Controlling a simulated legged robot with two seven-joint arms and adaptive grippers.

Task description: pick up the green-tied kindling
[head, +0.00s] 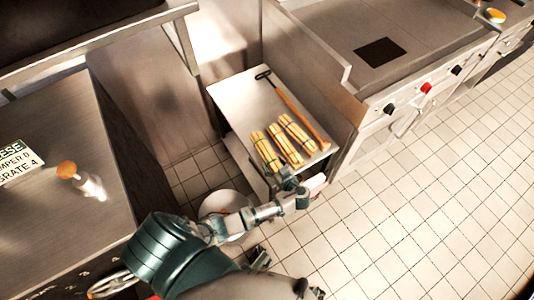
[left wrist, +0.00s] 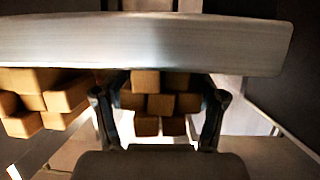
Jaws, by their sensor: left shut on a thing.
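Three bundles of pale kindling lie side by side on a small steel shelf in the head view: a left one (head: 264,148), a middle one (head: 284,145) and a right one (head: 299,132). My left gripper (head: 287,178) is at the near end of the left bundle. In the left wrist view its two fingers (left wrist: 160,110) are shut on the sides of a bundle (left wrist: 153,102), whose square stick ends face the camera. Another bundle (left wrist: 42,101) lies apart at the left there. The tie colours are too small or hidden to tell. My right gripper is not in view.
A long wooden-handled tool (head: 297,110) lies on the steel shelf (head: 232,95) close to the bundles. A pale round container (head: 222,203) stands below my left forearm. A cooking range (head: 425,100) borders the shelf on the right. The tiled floor (head: 430,210) is open at the right.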

